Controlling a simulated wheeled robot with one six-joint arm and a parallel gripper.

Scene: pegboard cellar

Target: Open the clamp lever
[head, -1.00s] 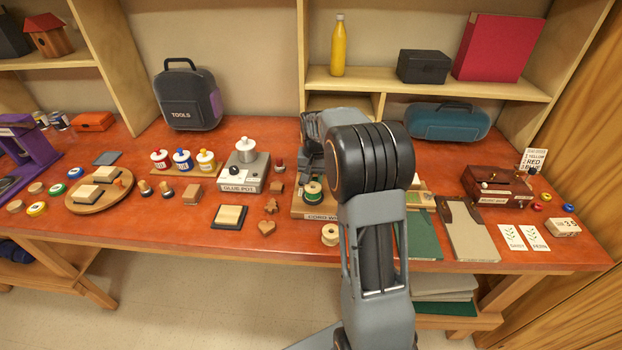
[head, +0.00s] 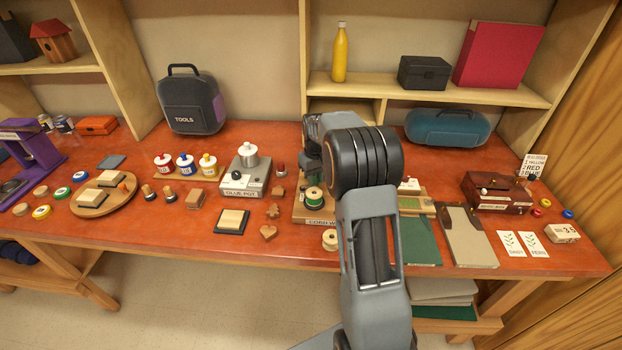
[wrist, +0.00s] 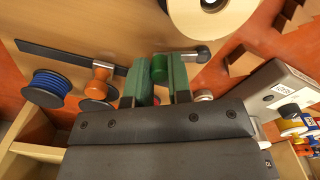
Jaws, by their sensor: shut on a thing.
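The clamp lever shows in the wrist view as a green grip (wrist: 159,68) joined by a short bar to a grey metal pivot (wrist: 203,54) on a light wooden board. My gripper (wrist: 156,72) has its two dark green fingers closed around the grip, one on each side. The same wooden board, labelled as a cord winder (head: 312,219), shows partly in the head view with a green spool (head: 314,198). My arm hides the lever and my fingertips there.
In the wrist view an orange handle (wrist: 102,72) and a blue spool (wrist: 47,88) lie left of my fingers, and a large pale roll (wrist: 205,22) lies beyond. The glue pot (head: 246,180) stands left of the winder, with small wooden pieces between. A music box (head: 497,191) stands right.

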